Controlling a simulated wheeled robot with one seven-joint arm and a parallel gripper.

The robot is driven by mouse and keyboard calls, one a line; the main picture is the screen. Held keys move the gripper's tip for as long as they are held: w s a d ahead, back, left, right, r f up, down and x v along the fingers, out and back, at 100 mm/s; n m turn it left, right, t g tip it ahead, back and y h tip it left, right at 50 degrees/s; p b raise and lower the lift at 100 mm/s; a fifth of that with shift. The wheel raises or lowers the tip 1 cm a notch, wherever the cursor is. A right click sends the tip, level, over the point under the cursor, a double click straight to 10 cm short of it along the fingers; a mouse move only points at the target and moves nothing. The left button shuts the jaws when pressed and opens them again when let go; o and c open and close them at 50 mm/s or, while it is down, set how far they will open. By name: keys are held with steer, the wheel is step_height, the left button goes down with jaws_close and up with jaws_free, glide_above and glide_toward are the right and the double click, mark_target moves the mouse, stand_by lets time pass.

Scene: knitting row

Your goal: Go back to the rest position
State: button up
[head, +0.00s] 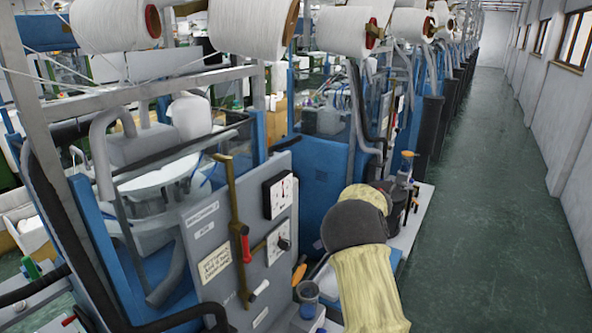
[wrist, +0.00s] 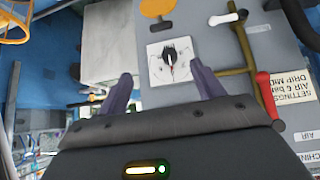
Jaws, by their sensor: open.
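My gripper (wrist: 161,70) is open in the wrist view, its two grey-purple fingers apart with nothing between them. Beyond the fingers is a grey machine panel with a white square dial with a black knob (wrist: 173,62). The dial also shows in the head view (head: 279,243). In the head view my arm, in a pale yellow cover with a dark joint, reaches up from the bottom beside the panel. The gripper is largely hidden there behind my arm. I cannot tell the exact gap between the fingertips and the panel.
Beside the dial are a red handle (head: 245,245), a white-tipped lever (head: 260,289), an orange knob (head: 299,275) and a gauge (head: 279,194). A blue cup (head: 308,297) stands low beside my arm. White yarn cones (head: 252,30) hang above. The green aisle floor (head: 480,200) on the right is clear.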

steer(key=d+r+m+t+h, duration=0.2)
steer(key=d+r+m+t, duration=0.15)
steer(key=r+t, duration=0.3)
steer(key=s+d+r+m+h, duration=0.1)
steer(key=s+d+m+h, duration=0.25)
steer(key=s, duration=0.35)
steer(key=s+a+f+m+g, duration=0.1)
steer(key=s+a+f+g, duration=0.1)
steer(key=s, duration=0.8)
steer(key=s+a+f+m+g, duration=0.1)
steer(key=s+g, duration=0.3)
steer(key=s, duration=0.6)
steer(key=s+a+f+m+g, duration=0.1)
steer(key=s+a+f+g, duration=0.2)
steer(key=s, duration=0.7)
steer(key=shift+f+m+h, duration=0.3)
steer(key=shift+f+h, duration=0.05)
steer(key=shift+f, duration=0.2)
steer(key=shift+w, duration=0.1)
